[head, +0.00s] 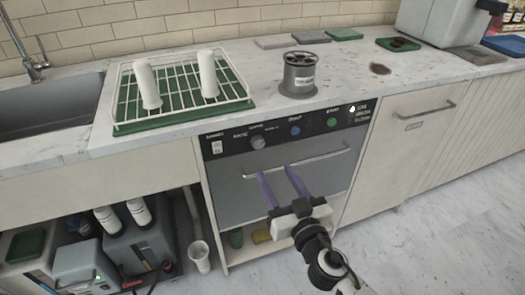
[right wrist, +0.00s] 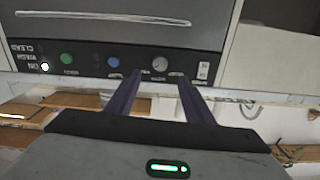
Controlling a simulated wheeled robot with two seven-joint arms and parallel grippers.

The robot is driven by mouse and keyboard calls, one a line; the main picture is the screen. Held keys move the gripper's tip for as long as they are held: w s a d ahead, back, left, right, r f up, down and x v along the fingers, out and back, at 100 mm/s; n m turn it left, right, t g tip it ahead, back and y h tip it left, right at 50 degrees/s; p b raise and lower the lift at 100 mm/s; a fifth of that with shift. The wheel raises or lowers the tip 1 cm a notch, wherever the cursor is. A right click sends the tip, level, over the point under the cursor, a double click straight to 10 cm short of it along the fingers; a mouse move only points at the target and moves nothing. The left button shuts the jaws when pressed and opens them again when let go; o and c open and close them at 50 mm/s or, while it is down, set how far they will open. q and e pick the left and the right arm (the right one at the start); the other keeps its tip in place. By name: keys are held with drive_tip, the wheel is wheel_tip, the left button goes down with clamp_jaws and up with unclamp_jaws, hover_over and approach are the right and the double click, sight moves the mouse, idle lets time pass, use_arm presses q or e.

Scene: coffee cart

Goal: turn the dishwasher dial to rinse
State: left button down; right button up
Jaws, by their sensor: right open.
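The dishwasher (head: 290,180) stands under the counter, with a dark control panel along its top. A round grey dial (head: 257,142) is on the left half of the panel, right of a white switch; its label is too small to read surely. In the right wrist view the panel appears upside down and the dial (right wrist: 160,64) lies between the fingertips in the picture. My right gripper (head: 275,172) is open and empty, its two purple fingers pointing at the dishwasher front, below the panel in the head view and apart from the dial. My left gripper is not in view.
A blue button (head: 295,131) and a green button (head: 331,122) sit right of the dial. The door handle (head: 297,163) crosses the front below.

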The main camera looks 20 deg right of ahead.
drive_tip(key=p, duration=0.1)
approach(259, 145)
drive_tip(key=w, duration=0.6)
drive_tip(key=shift+w, duration=0.15)
drive_tip(key=shift+w+f, duration=0.1)
drive_tip(key=shift+w, duration=0.45)
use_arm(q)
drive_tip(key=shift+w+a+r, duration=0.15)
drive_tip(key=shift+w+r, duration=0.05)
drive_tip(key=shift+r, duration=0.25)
use_arm(e)
drive_tip(key=shift+a, duration=0.1)
drive_tip(key=c, duration=1)
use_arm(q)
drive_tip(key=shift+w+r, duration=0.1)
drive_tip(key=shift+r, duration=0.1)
use_arm(e)
drive_tip(key=shift+c, duration=0.2)
